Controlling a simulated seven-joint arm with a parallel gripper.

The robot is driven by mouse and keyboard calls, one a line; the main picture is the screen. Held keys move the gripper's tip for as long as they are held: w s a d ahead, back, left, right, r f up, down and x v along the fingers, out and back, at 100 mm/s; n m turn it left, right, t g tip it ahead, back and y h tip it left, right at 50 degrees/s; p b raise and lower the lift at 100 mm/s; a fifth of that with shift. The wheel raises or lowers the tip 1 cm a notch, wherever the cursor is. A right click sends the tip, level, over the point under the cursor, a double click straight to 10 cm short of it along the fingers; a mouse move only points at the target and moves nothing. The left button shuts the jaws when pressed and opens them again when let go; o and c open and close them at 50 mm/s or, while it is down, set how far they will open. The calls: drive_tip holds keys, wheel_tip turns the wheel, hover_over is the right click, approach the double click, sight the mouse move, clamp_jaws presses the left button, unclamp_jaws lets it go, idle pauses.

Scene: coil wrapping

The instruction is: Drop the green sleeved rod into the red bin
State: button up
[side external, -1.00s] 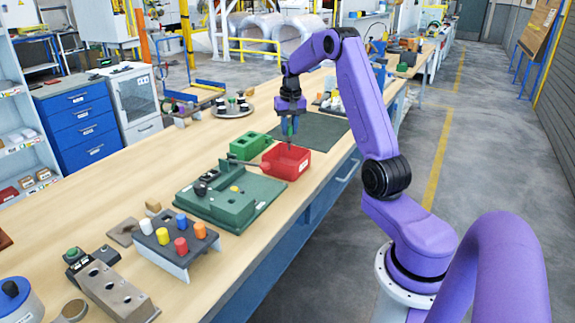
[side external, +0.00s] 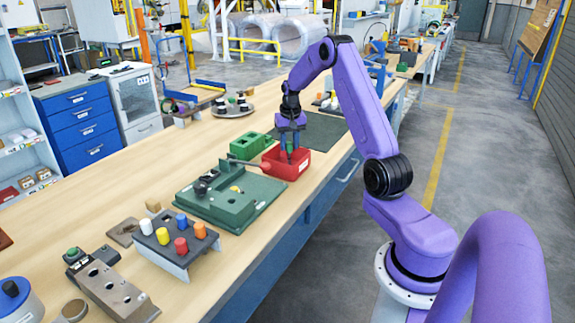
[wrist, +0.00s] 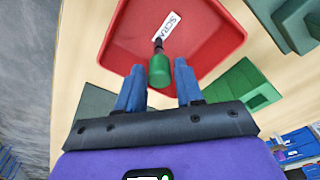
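The red bin (side external: 287,162) stands near the bench's right edge; in the wrist view it fills the top middle (wrist: 205,45), with a white label on its floor. My gripper (side external: 290,150) is low over the bin, pointing down. In the wrist view its two blue fingers (wrist: 159,72) are apart. The green sleeved rod (wrist: 160,70) shows between and beyond the fingertips, with a thin gap on each side of the sleeve. Its dark tip points at the bin floor. I cannot tell whether the rod touches the floor. In the side view it is mostly hidden by the fingers and bin wall.
A green bin (side external: 250,146) stands directly left of the red bin. A green fixture board (side external: 229,196) lies in front. A rack (side external: 176,243) with several coloured pegs stands nearer. A dark green mat (side external: 318,128) lies behind the red bin. Bare bench is at left.

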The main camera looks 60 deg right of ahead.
drive_tip(key=shift+o, duration=1)
wheel_tip(320, 180, up, 17)
drive_tip(key=s+a, duration=0.1)
drive_tip(key=shift+s+a+r, duration=0.15)
drive_tip(key=shift+s+a, duration=0.1)
